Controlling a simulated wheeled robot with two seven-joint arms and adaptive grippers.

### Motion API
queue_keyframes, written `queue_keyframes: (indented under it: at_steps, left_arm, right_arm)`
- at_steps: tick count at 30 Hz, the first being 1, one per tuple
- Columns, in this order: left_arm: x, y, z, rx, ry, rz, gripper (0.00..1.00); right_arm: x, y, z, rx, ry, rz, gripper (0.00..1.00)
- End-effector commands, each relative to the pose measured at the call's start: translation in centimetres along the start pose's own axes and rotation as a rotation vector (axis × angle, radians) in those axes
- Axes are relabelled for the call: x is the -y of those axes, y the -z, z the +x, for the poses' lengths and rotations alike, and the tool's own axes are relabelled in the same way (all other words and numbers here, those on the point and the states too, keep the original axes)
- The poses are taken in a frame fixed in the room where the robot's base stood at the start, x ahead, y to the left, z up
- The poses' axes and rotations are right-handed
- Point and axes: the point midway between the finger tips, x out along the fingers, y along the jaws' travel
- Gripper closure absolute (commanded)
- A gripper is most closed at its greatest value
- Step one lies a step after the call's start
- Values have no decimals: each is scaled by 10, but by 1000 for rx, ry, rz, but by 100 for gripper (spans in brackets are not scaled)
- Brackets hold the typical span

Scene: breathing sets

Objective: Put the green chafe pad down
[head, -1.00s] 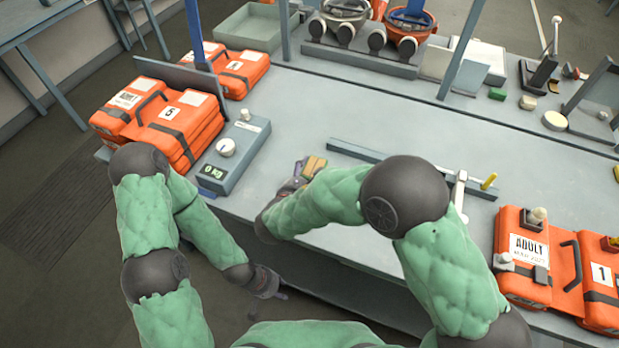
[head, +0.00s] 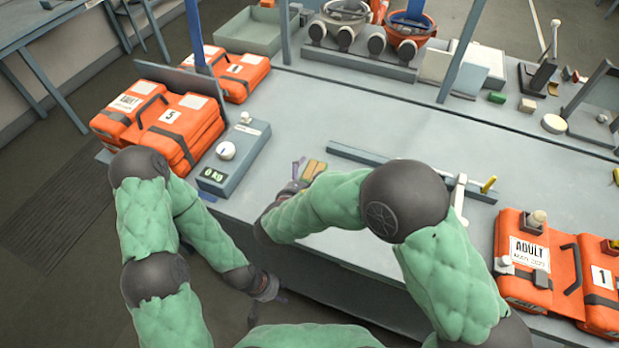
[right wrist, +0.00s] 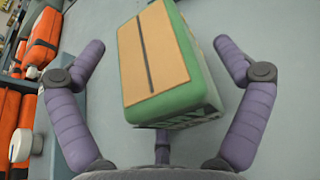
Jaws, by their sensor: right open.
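The green chafe pad (head: 314,169) is a small green block with a tan top and a dark line along it. It appears to lie on the grey bench top, left of the long grey bar. In the right wrist view the pad (right wrist: 165,55) sits between the spread purple fingers of my right gripper (right wrist: 158,46), with a gap on both sides. My right gripper is open and still around the pad; in the head view my arm partly hides it. My left gripper (head: 270,290) hangs low in front of the bench, its fingers too small to judge.
A scale (head: 234,152) stands left of the pad, beside orange packs (head: 170,125). A grey bar (head: 400,170) with a yellow-handled piece lies to the right. An orange ADULT case (head: 525,255) lies at the right front.

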Motion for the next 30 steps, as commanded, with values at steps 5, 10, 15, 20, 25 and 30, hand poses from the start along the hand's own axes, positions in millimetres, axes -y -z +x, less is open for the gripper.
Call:
queue_keyframes:
  at_steps: [5, 10, 15, 20, 25, 30]
  left_arm:
    - [-4, 0, -10, 0, 0, 0, 60]
    - [-7, -1, -19, 0, 0, 0, 60]
    - [-9, -1, -26, 0, 0, 0, 60]
    - [-10, -1, -28, 0, 0, 0, 60]
    - [-10, -1, -29, 0, 0, 0, 60]
    - [-10, -1, -29, 0, 0, 0, 60]
  right_arm:
    - [-1, -2, -33, 1, -6, -3, 1]
    - [-2, -2, -69, 1, -7, -3, 1]
    - [-1, -2, -97, 2, -5, -3, 1]
    - [0, 0, -112, 0, -3, -2, 1]
    - [0, 0, -117, 0, -1, -1, 1]
    - [0, 1, -117, 0, -1, -1, 1]
